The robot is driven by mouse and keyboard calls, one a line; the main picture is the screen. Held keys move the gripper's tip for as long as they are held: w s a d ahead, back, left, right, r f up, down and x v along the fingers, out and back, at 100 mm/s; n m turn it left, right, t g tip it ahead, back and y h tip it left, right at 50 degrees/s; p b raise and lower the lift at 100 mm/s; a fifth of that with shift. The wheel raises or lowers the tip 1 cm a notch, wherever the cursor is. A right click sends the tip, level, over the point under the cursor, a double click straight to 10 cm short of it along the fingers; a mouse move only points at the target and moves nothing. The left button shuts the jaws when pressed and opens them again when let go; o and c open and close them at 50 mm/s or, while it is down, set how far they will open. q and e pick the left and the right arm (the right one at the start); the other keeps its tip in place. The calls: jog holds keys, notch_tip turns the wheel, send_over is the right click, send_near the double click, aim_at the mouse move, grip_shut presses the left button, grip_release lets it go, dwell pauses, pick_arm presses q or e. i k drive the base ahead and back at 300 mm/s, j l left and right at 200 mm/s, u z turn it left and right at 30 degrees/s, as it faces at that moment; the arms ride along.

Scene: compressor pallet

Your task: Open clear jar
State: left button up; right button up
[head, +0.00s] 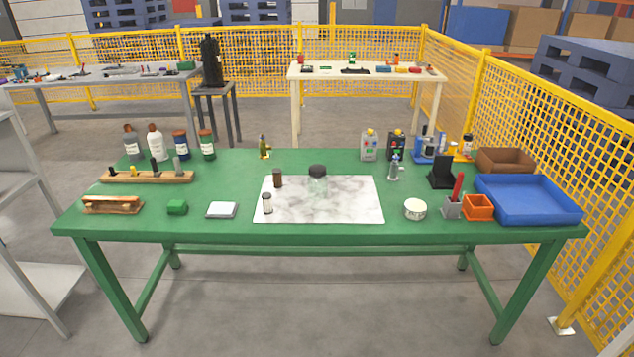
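The clear jar (318,187) stands upright on the white marbled mat (350,205), near the middle of the green table. Its dark lid (317,170) sits on top of it. The glass is see-through and looks empty, though it is too small to be sure. A small brown bottle (278,180) stands to its left on the mat, and a small white-bodied container (267,203) stands nearer the mat's front left. Neither of my grippers shows in the head view.
The green table (340,237) also holds a blue tray (528,216), an orange box (478,207), a round white tin (414,209), a white square dish (221,210) and wooden racks (146,177) at left. Bottles stand at the back left. The table's surface around the mat is largely clear.

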aim_at(317, 186)
jog(key=i+j+z, duration=0.2)
jog(key=z, duration=0.15)
jog(key=i+j+z, duration=0.15)
jog(key=j+z, duration=0.2)
jog(key=i+j+z, duration=0.15)
jog(key=j+z, duration=0.2)
jog(key=i+j, duration=0.1)
jog(key=j, duration=0.35)
jog(key=i+j+z, duration=0.1)
jog(key=j, duration=0.35)
jog(key=i+j, duration=0.15)
jog(key=j, duration=0.3)
jog(key=i+j, duration=0.1)
jog(key=j, duration=0.35)
jog(key=z, duration=0.05)
